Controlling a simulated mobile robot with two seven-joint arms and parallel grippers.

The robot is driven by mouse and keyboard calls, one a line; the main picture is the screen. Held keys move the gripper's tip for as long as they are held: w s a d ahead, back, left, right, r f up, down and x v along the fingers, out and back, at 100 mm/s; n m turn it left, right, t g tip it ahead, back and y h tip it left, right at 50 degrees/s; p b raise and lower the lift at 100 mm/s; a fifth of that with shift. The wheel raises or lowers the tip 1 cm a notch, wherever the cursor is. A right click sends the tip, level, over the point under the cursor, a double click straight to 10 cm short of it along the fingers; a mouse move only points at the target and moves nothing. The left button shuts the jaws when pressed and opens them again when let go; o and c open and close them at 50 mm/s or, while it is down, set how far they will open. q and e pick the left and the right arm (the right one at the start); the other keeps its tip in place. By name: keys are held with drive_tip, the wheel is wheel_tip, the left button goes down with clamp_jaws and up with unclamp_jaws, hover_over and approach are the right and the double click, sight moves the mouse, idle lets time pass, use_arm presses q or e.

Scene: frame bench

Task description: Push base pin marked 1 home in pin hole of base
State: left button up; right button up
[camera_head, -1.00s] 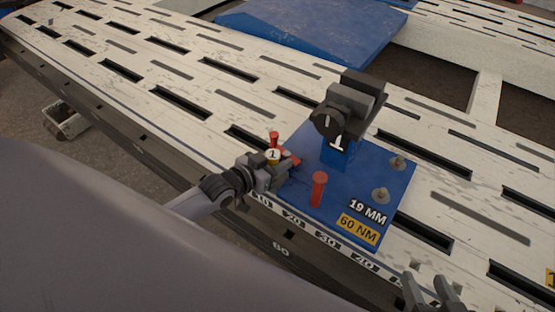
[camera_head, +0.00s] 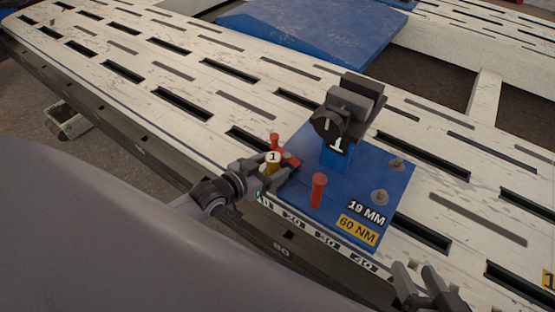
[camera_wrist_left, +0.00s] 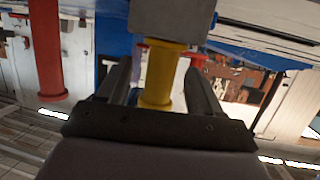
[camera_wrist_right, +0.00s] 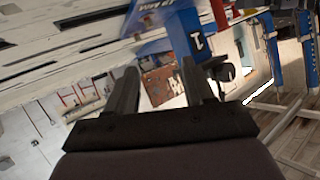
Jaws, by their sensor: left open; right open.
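The base pin marked 1 (camera_head: 272,166) is yellow with a white numbered top and stands upright at the left corner of the blue base (camera_head: 338,214). My left gripper (camera_head: 276,171) is open, with its fingers around the pin. In the left wrist view the yellow pin (camera_wrist_left: 160,78) shows between the open fingers (camera_wrist_left: 157,88), with gaps beside it. The pin hole is hidden, so I cannot tell how deep the pin sits. My right gripper (camera_head: 424,282) is open and empty, near the bench's front edge.
A dark clamp head (camera_head: 348,108) stands on a blue post on the base. A red pin (camera_head: 318,190) stands right of my left gripper, another (camera_head: 274,141) behind it. Two grey studs are at the base's right side. The slotted white bench (camera_head: 150,70) is mostly clear.

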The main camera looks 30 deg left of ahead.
use_arm(q)
drive_tip(key=shift+p+v, duration=0.6)
drive_tip(key=shift+v, duration=1.55)
use_arm(e)
drive_tip(key=shift+s+d+r+h, duration=0.15)
drive_tip(key=shift+d+r+h, duration=0.15)
drive_tip(key=shift+d+h, duration=0.35)
drive_tip(key=shift+d, duration=0.1)
use_arm(q)
drive_tip(key=s+d+r+g, duration=0.2)
drive_tip(key=s+d+r, duration=0.5)
drive_tip(key=s+d, duration=0.55)
drive_tip(key=s+a+r+y+p, duration=0.1)
drive_tip(key=a+r+p, duration=0.2)
drive_tip(key=r+p, duration=0.4)
drive_tip(key=s+a+r+n+g+y+p, duration=0.1)
drive_tip(key=a+r+p, duration=0.3)
drive_tip(key=p, duration=1.6)
drive_tip(key=shift+s+r+g, duration=0.3)
drive_tip(key=shift+s+r, duration=0.2)
drive_tip(key=shift+r, duration=1.3)
use_arm(e)
drive_tip(key=s+d+r+h, duration=0.1)
drive_tip(key=s+d+r, duration=0.1)
drive_tip(key=r, duration=0.5)
drive_tip(key=s+d+r+g+h, duration=0.1)
drive_tip(key=d+r, duration=0.4)
drive_tip(key=r, duration=0.2)
drive_tip(key=shift+s+r, duration=0.25)
drive_tip(key=shift+s, duration=0.15)
